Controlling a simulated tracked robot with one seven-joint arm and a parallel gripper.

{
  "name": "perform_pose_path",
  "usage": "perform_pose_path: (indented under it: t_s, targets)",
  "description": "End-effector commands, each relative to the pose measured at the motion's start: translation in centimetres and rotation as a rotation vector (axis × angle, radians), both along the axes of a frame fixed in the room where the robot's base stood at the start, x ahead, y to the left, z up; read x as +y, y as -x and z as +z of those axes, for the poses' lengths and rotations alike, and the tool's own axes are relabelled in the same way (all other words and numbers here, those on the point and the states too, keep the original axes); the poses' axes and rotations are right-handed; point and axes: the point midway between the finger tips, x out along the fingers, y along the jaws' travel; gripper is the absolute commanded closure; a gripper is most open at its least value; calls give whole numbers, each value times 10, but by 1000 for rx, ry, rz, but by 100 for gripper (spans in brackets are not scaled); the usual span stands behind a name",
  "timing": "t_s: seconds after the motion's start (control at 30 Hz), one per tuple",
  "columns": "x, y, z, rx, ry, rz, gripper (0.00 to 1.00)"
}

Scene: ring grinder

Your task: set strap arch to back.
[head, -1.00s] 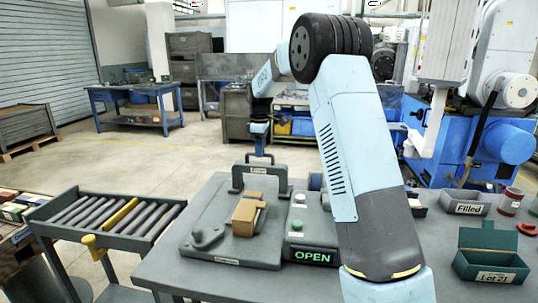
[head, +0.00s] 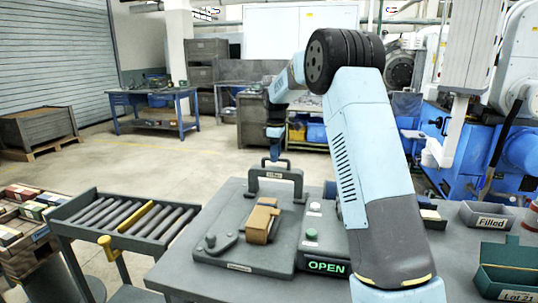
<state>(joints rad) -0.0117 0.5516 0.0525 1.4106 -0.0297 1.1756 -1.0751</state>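The strap arch (head: 274,181) is a dark grey arch with a small label and a loop handle on top. In the head view it stands upright at the far end of a grey base plate (head: 218,254). A tan block (head: 260,222) sits on the plate in front of it. My gripper (head: 274,153) points down at the top of the arch's handle, over or around it. It is small and seen from behind, so I cannot tell whether its fingers are closed or touch the handle.
A control box with a green "OPEN" display (head: 327,267) stands right of the plate. A "Filled" bin (head: 487,217) and a green "Lot 21" box (head: 507,270) are farther right. A roller rack (head: 127,228) stands left of the table. My arm hides part of the tabletop.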

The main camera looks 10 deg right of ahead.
Motion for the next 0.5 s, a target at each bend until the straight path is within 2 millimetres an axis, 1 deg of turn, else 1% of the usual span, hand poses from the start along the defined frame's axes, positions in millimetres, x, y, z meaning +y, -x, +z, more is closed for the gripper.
perform_pose_path:
  t_s: [0.17,0.27,0.37,0.5]
  targets:
    - [-1,0,0,2,0,-2,57]
    - [-2,0,5,1,0,-3,57]
    - [-3,0,17,0,0,-4,57]
    - [-3,-1,43,-1,-1,-4,57]
